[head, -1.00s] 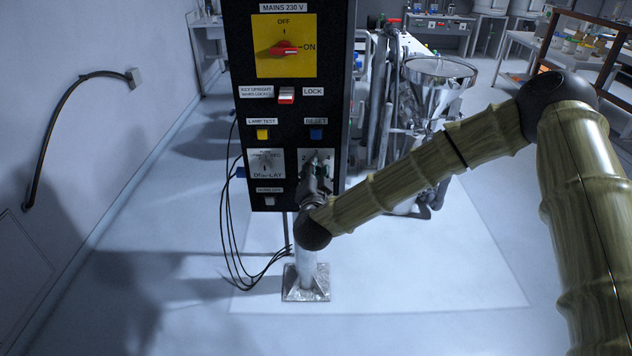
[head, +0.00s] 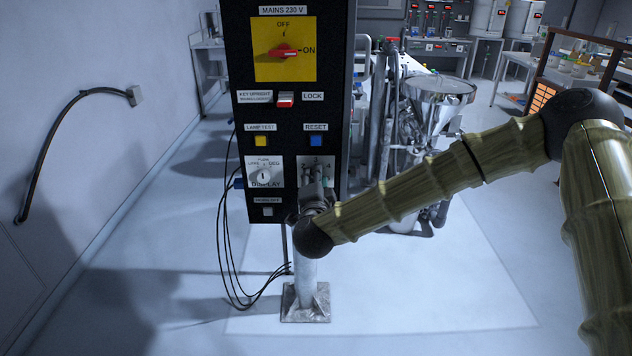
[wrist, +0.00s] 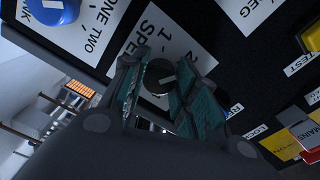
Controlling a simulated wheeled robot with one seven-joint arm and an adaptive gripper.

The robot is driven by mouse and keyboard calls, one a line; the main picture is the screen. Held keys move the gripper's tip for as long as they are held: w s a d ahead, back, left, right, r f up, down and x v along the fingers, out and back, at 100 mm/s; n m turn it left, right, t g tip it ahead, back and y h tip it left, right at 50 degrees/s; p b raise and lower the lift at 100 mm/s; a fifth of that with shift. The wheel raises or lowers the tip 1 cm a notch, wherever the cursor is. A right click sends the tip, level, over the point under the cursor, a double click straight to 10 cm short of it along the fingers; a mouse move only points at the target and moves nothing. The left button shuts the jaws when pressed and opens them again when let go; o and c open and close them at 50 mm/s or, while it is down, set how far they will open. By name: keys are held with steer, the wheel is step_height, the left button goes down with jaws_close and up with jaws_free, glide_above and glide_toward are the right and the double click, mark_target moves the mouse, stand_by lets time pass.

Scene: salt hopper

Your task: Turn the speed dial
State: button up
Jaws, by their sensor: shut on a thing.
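The speed dial (wrist: 158,76) is a dark round knob with a pale pointer line, on a white plate (wrist: 195,38) with part of the word SPEED and the numbers 1 and 2. My gripper (wrist: 160,82) is shut on the dial in the wrist view, with a teal-padded finger on each side of it. In the head view my gripper (head: 316,178) is at the lower right of the black control panel (head: 301,210), below the RESET label.
Close by are the blue RESET button (head: 316,141), the yellow lamp test button (head: 261,141) and the DISPLAY knob (head: 264,176). Cables (head: 226,240) hang left; a metal hopper (head: 438,90) stands behind right.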

steer(key=shift+f, duration=0.15)
steer(key=o, duration=1)
steer(key=shift+o, duration=0.2)
steer(key=shift+s, duration=0.1)
steer(key=s, duration=1.1)
steer(key=shift+s+r, duration=0.2)
steer(key=shift+s, duration=0.2)
steer(key=s+d+f+n+g+y, duration=0.1)
steer(key=s+f+n+g, duration=0.3)
steer(key=f, duration=0.6)
steer(key=s+d+f+n+g+y, duration=0.1)
steer(key=s+d+f+n+g, duration=0.1)
steer(key=s+f, duration=0.65)
steer(key=s+d+f+n+g+y, duration=0.1)
steer(key=s+f+n+g, duration=0.2)
steer(key=f, duration=1)
steer(key=s+d+f+n+g+h, duration=0.1)
steer(key=s+d+f+g, duration=0.3)
steer(key=s+d, duration=0.5)
steer(key=s+d+f+n+g+h, duration=0.1)
steer(key=s+d+f+n+g, duration=0.2)
steer(key=s+d+f, duration=0.5)
steer(key=s+d+g, duration=0.1)
steer(key=s, duration=0.6)
steer(key=shift+d+f+n+g+h, duration=0.3)
steer(key=shift+d+g, duration=0.1)
